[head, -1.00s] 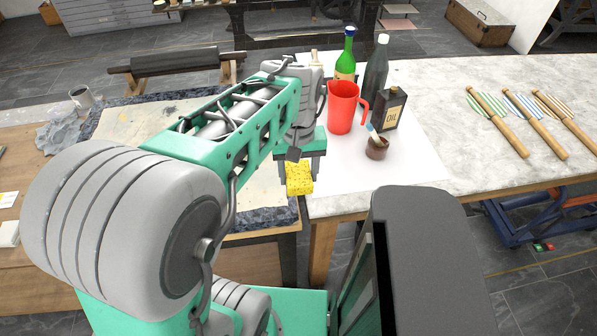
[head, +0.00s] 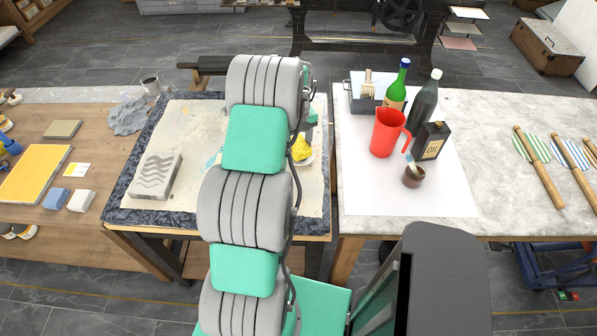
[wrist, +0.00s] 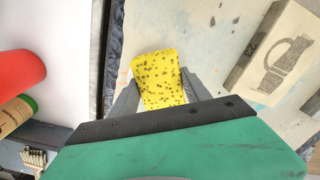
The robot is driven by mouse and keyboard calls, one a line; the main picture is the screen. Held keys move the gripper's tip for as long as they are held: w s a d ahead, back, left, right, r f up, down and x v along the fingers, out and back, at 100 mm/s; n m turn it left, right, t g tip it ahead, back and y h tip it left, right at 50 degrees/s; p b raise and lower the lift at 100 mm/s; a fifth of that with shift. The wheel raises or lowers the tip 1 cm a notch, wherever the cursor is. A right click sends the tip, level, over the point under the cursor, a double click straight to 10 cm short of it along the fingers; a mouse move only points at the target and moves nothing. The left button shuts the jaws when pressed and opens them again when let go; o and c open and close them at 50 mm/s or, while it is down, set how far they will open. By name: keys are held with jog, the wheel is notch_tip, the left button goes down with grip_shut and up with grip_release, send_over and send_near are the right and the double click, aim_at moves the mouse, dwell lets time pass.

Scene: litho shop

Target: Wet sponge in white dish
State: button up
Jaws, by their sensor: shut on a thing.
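The yellow sponge (head: 302,147), dotted with dark holes, shows just right of my arm in the head view. In the wrist view the sponge (wrist: 158,78) sits between the two grey fingers of my gripper (wrist: 158,88), which is shut on it. The white dish (head: 309,159) shows only as a pale rim beside and below the sponge in the head view; my arm hides the rest. I cannot tell whether the sponge touches the dish. I cannot make out the dish in the wrist view.
A grey block with wavy marks (head: 155,176) lies on the stained sheet at left.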

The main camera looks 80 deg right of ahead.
aim_at(300, 136)
jog(key=shift+n, duration=0.7)
jog(key=d+r, duration=0.1)
jog(key=d, duration=0.1)
jog(key=d+r, duration=0.1)
jog(key=shift+w+d+r, duration=0.25)
jog(key=shift+d+r, duration=0.05)
jog(key=shift+d, duration=0.1)
jog(key=shift+f+n, duration=0.15)
jog(key=shift+n, duration=0.55)
jog(key=shift+f+b, duration=1.15)
jog(key=shift+f, duration=1.8)
jog(key=shift+f+b, duration=0.55)
jog(key=shift+b, duration=0.1)
jog(key=shift+r+p, duration=1.5)
jog(key=shift+r, duration=2.05)
